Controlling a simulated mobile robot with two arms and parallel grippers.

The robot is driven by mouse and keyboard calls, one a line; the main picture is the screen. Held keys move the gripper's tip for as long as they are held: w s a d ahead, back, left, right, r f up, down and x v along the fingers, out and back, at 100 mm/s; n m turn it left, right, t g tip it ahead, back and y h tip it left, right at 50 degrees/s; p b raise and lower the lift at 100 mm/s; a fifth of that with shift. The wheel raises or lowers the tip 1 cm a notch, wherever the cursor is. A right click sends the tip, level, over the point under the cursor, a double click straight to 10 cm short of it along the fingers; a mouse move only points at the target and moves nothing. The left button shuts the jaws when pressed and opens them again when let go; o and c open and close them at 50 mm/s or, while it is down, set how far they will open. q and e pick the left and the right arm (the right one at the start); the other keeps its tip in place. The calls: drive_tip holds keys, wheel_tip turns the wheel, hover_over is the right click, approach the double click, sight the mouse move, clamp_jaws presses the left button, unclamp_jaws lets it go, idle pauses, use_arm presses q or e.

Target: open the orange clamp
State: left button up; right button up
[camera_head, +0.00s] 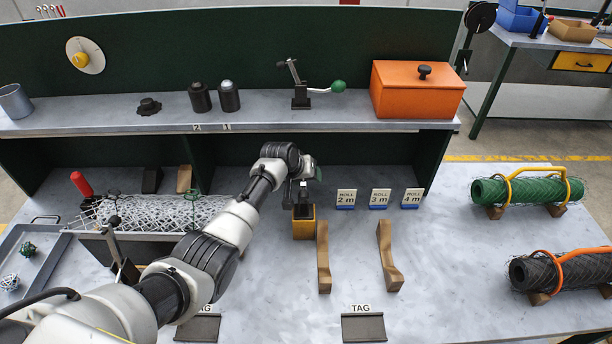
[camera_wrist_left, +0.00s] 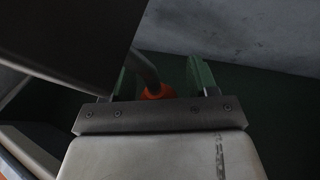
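In the left wrist view, an orange knob (camera_wrist_left: 158,92) on a grey rod (camera_wrist_left: 146,68) shows low between my left fingers. It looks like the orange clamp's lever end. The rest of that clamp is hidden by my gripper and a dark shape. My left gripper (camera_wrist_left: 160,82) has its fingers apart, with gaps beside the knob. In the head view my left gripper (camera_head: 302,188) is under the shelf, above an orange-yellow block (camera_head: 304,229) with a dark top. The knob cannot be made out there. My right gripper is not in view.
A clamp with a green knob (camera_head: 338,86) and an orange lidded box (camera_head: 417,92) stand on the shelf (camera_head: 260,112). Wooden pieces (camera_head: 323,258) lie in front of my gripper. Wire mesh (camera_head: 150,212) lies left. Two rolls lie right, one green (camera_head: 520,191). The bench's front middle is mostly clear.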

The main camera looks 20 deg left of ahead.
use_arm(q)
drive_tip(key=shift+r, duration=0.15)
drive_tip(key=shift+s+a+r, duration=0.2)
drive_tip(key=shift+r, duration=0.3)
drive_tip(key=v, duration=0.9)
drive_tip(key=shift+s, duration=0.3)
drive_tip(key=shift+a+r, duration=0.1)
